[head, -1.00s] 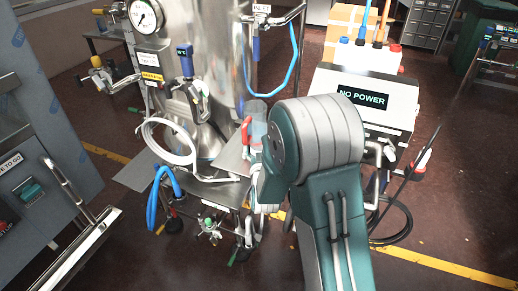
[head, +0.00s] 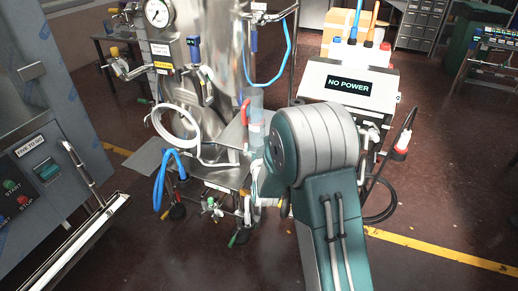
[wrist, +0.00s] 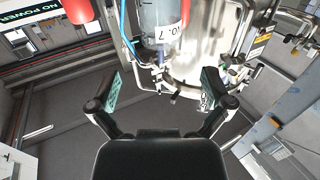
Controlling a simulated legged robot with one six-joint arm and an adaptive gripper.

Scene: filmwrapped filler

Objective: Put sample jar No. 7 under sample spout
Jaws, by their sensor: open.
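The jar labelled No. 7 (wrist: 165,30) is a clear cylinder at the top centre of the wrist view, partly cut off by the frame. In the head view a clear cylinder (head: 257,104) with a red handle beside it stands at the tank's right, partly behind my arm. My gripper (wrist: 161,92) is open and empty, its two dark fingers spread, with the jar beyond them and not between them. In the head view my arm hides the gripper. A valve fitting (head: 207,84) sticks out from the tank front; I cannot tell whether it is the sample spout.
The steel tank (head: 225,50) stands behind a metal shelf (head: 222,178) with a coiled white hose (head: 176,128) and a blue hose (head: 160,190). A NO POWER box (head: 348,88) is at right, a control cabinet (head: 35,150) at left. Floor is clear at lower right.

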